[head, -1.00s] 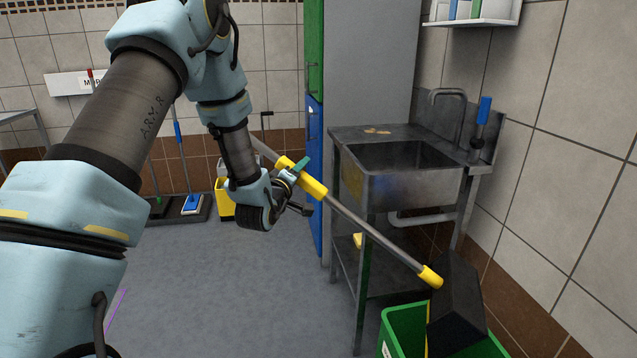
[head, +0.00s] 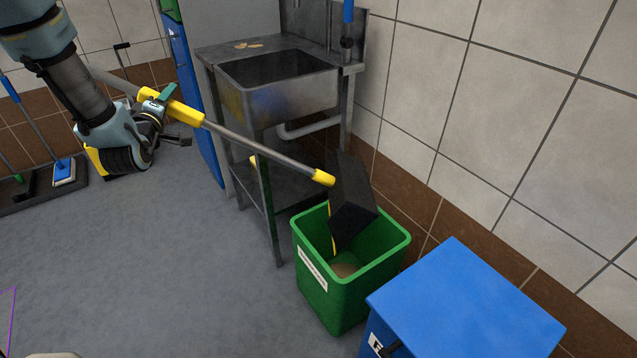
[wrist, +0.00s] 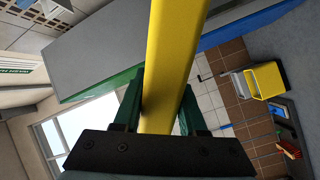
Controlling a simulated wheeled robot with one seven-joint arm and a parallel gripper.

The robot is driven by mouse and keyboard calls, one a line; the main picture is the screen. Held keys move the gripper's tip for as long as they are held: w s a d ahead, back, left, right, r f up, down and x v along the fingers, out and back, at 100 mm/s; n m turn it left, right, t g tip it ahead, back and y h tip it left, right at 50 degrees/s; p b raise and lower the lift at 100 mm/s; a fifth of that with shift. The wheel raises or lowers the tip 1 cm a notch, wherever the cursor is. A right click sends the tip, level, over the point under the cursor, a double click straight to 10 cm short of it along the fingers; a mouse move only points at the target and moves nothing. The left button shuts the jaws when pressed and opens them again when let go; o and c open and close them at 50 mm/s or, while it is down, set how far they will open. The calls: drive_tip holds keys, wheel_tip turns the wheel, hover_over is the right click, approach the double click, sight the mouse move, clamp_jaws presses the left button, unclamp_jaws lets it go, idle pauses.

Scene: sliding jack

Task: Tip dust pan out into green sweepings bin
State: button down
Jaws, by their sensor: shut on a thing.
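The dust pan (head: 352,205) is a black scoop with a yellow edge on a long grey handle with yellow grips. It is tilted steeply, its lower end inside the mouth of the green sweepings bin (head: 325,290). A tan patch of sweepings (head: 344,269) shows inside the bin below the pan. My gripper (head: 160,102) is shut on the yellow upper grip of the handle. In the wrist view the green fingers (wrist: 160,105) lie on both sides of the yellow grip (wrist: 172,60). The inside of the pan is hidden.
A blue lidded bin (head: 465,310) stands right of the green bin. A steel sink (head: 280,85) with a lower shelf stands behind, against the tiled wall. Brooms (head: 45,150) stand at the far left.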

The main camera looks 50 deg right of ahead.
wheel_tip(320, 180, up, 10)
drive_tip(key=p, duration=0.5)
drive_tip(key=w+a, duration=0.3)
drive_tip(key=a, duration=0.9)
drive_tip(key=w+a, duration=0.4)
drive_tip(key=a, duration=0.8)
drive_tip(key=w+a, duration=0.4)
drive_tip(key=a, duration=0.8)
drive_tip(key=shift+w, duration=0.25)
drive_tip(key=shift+a, duration=0.1)
drive_tip(key=shift+r+m+b, duration=0.7)
drive_tip(key=shift+m+b, duration=0.6)
drive_tip(key=shift+m, duration=0.5)
drive_tip(key=shift+r+m+b, duration=0.65)
drive_tip(key=shift+m+b, duration=0.6)
drive_tip(key=shift+m, duration=0.55)
drive_tip(key=shift+r+m+b, duration=0.7)
drive_tip(key=shift+m+b, duration=0.6)
drive_tip(key=shift+m, duration=0.5)
drive_tip(key=shift+a, duration=0.1)
